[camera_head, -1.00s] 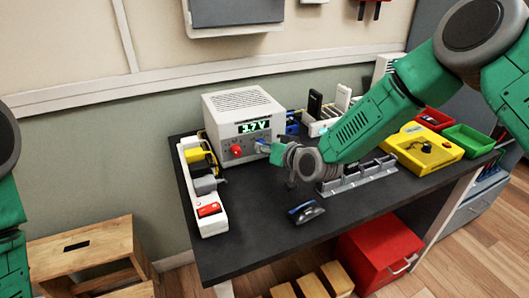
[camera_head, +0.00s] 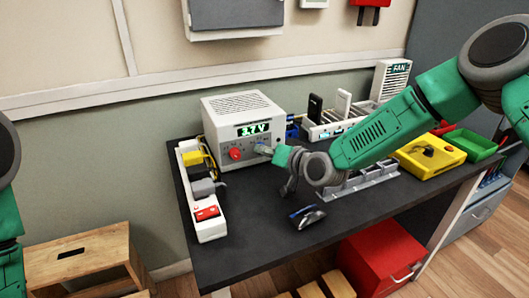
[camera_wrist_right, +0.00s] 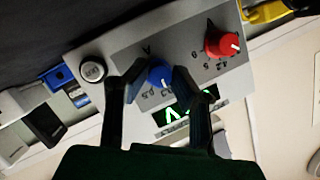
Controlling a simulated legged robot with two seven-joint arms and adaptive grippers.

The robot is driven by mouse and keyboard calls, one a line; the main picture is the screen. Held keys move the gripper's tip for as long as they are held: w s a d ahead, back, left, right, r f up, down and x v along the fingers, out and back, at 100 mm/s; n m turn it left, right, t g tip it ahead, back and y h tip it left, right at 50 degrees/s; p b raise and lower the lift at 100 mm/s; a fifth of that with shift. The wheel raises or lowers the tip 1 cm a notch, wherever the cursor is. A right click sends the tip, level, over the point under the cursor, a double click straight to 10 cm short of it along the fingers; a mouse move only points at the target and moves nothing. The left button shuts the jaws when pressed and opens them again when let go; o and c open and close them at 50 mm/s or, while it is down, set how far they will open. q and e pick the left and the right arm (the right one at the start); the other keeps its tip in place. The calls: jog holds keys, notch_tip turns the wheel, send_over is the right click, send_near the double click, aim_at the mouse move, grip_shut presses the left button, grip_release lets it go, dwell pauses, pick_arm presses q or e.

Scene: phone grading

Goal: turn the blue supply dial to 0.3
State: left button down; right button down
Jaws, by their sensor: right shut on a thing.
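The white power supply box (camera_head: 243,130) stands at the back left of the dark bench, with a lit green display (camera_head: 253,129) that seems to read 3.7 V. Its blue dial (camera_wrist_right: 160,76) shows in the right wrist view with a white pointer mark and small printed numbers around it. My right gripper (camera_wrist_right: 160,82) is shut on the blue dial, one finger on each side.
A red dial (camera_head: 235,153) sits left of the gripper on the same panel. A white power strip (camera_head: 204,190) with plugs lies left of the box. A small dark tool (camera_head: 306,217) lies on the bench front. A yellow box (camera_head: 432,157) and green tray (camera_head: 470,143) are at right.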

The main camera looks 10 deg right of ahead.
jog(key=c, duration=1.4)
grip_release()
jog(key=shift+w+d+r, duration=0.15)
jog(key=shift+w+r, duration=0.05)
jog(key=shift+r, duration=0.05)
jog(key=shift+o, duration=0.2)
jog(key=shift+f, duration=0.15)
jog(key=shift+s, duration=0.1)
jog(key=v, duration=1.2)
jog(key=shift+d+f, duration=0.1)
jog(key=shift+d, duration=0.05)
